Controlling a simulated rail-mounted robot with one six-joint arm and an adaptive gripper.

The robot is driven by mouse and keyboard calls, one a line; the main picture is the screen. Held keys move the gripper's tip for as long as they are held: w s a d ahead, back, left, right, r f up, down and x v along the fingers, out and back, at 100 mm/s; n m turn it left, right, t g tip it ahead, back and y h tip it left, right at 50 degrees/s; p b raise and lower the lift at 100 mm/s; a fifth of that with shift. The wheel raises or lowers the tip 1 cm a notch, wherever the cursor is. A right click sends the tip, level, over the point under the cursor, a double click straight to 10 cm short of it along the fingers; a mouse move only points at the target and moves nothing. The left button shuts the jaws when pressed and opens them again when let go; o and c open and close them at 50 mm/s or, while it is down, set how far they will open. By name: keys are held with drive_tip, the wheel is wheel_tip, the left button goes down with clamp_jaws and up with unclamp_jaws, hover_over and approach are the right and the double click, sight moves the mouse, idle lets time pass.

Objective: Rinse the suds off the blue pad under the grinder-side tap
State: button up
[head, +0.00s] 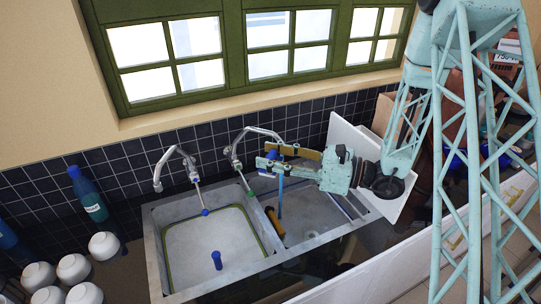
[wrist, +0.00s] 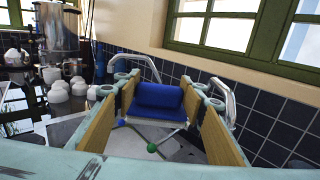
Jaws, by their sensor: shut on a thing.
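My gripper (head: 264,155) is above the sink's right basin, near the right tap (head: 237,150). Its jaws are shut on the blue pad (wrist: 158,98), which spans between the tan finger faces in the wrist view. In the head view only a small blue part of the pad (head: 272,155) shows between the fingers. A pale strip shows under the pad in the wrist view; I cannot tell whether it is suds. A thin blue vertical streak (head: 280,198) hangs below the gripper; I cannot tell whether it is water. A second tap (head: 172,158) stands on the left.
The left basin holds a white surface (head: 190,245) with a blue upright piece (head: 217,260). Levers with blue (head: 205,212) and green (head: 250,194) knobs stand near the taps. A yellow-brown cylinder (head: 274,222) lies at the right basin. White bowls (head: 75,268) and a bottle (head: 90,196) stand left.

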drive_tip(key=shift+f, duration=0.2)
drive_tip(key=shift+f+b, duration=4.6)
drive_tip(key=shift+f, duration=3.75)
drive_tip(key=w+d+p, duration=0.1)
drive_tip(key=w+d, duration=0.2)
drive_tip(key=w, duration=0.5)
drive_tip(key=shift+w, duration=0.2)
